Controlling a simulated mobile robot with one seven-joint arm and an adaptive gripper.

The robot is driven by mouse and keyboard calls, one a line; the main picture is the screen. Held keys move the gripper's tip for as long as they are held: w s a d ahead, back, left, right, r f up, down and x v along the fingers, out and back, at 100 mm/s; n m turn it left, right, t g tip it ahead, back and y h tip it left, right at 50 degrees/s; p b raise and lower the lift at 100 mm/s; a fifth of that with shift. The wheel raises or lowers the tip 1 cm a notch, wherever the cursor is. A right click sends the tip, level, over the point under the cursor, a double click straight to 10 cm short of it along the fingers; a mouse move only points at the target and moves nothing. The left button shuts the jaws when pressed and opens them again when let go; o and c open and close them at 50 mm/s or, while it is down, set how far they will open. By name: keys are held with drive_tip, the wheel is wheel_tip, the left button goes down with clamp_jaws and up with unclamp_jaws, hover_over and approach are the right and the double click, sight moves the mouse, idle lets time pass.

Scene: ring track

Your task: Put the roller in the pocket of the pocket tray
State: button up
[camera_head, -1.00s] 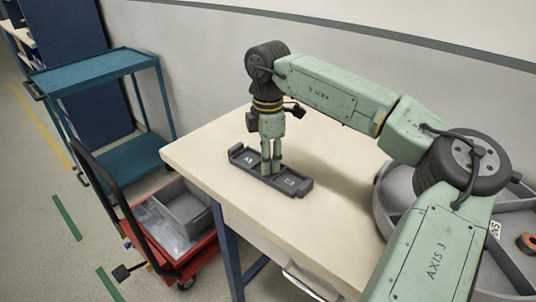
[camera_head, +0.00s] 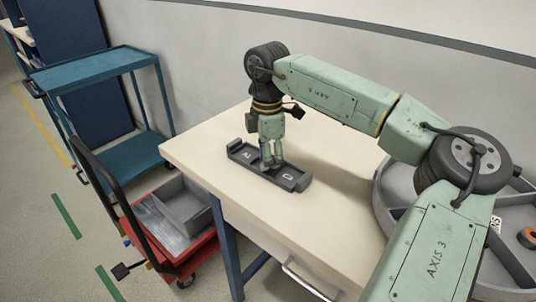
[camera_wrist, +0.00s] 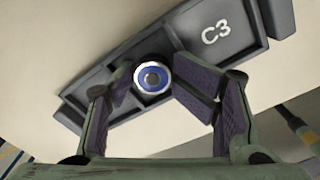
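The roller (camera_wrist: 152,77) shows end-on in the wrist view as a pale ring with a blue band and a grey centre. It is upright between the two purple-padded fingers of my gripper (camera_head: 271,162), which look closed against its sides. The dark grey pocket tray (camera_head: 300,184) lies on the table and also shows in the wrist view (camera_wrist: 281,18). The roller is over the tray's middle part, beside the pocket marked C3. Its lower end is hidden, so I cannot tell whether it touches the pocket floor. In the head view my fingers largely hide the roller.
The cream table (camera_head: 230,200) is clear around the tray. A grey round tray with compartments (camera_head: 512,250) stands at the right, partly behind my arm. A blue shelf cart (camera_head: 95,68) and a red trolley (camera_head: 190,256) stand left of the table.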

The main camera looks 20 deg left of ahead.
drive_tip(key=shift+o, duration=0.4)
drive_tip(key=shift+a+f, duration=0.15)
drive_tip(key=shift+f, duration=0.2)
drive_tip(key=shift+w, duration=0.1)
drive_tip(key=shift+r, duration=0.2)
drive_tip(key=shift+w+r+p, duration=0.1)
drive_tip(key=shift+r+p, duration=0.4)
drive_tip(key=shift+p, duration=0.15)
wheel_tip(320, 180, up, 12)
drive_tip(key=b, duration=0.1)
drive_tip(key=shift+r, duration=0.15)
